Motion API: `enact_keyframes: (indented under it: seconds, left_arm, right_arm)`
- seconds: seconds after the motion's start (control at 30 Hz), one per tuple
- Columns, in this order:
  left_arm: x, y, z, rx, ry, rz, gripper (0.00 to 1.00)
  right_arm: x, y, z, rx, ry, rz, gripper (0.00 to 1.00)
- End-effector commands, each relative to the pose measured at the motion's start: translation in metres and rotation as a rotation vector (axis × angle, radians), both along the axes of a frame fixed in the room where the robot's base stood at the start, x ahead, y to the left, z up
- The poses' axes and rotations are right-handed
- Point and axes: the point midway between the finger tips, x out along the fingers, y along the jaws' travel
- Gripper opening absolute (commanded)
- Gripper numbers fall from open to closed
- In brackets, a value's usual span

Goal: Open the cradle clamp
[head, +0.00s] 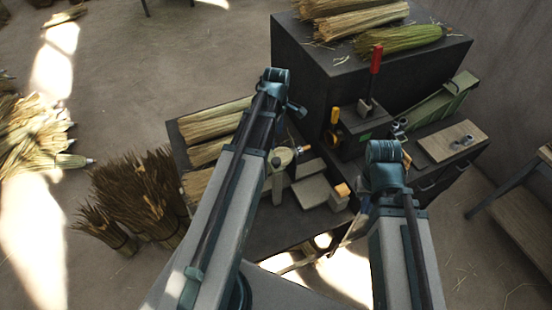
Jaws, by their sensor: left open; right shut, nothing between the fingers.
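A clamp with an upright red handle (376,59) stands on the dark fixture at the back of the workbench; its grey metal base (369,107) is below the handle. I take it for the cradle clamp; whether its jaw is open or shut is too small to tell. My two arms reach in from the bottom, the left one ending left of the clamp and the right one in front and to its right. I cannot make out the fingers of either gripper; they are hidden behind the arm links or out of sight. Nothing is seen touching the red handle.
A dark cabinet (310,62) carries straw bundles behind the clamp. More bundles lie on the bench's left. Small blocks (311,191) sit between my arms. A wooden board (451,141) with metal rings lies at the right. Upright brush bundles (130,205) stand on the floor at left.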

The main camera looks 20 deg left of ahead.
Motion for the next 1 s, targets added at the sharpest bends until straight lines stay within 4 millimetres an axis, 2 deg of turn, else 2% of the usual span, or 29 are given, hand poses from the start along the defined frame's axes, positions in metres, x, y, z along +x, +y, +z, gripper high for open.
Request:
enact_keyframes:
  seconds: [0.8,1.0]
  left_arm:
    - [0.000,0.000,-0.111,0.000,0.000,-0.002,0.76]
    - [0.000,0.000,-0.129,0.000,0.000,-0.002,0.76]
  right_arm:
    - [0.001,0.000,-0.111,-0.002,-0.002,0.011,0.00]
    - [0.001,0.000,-0.129,-0.002,-0.002,0.012,0.00]
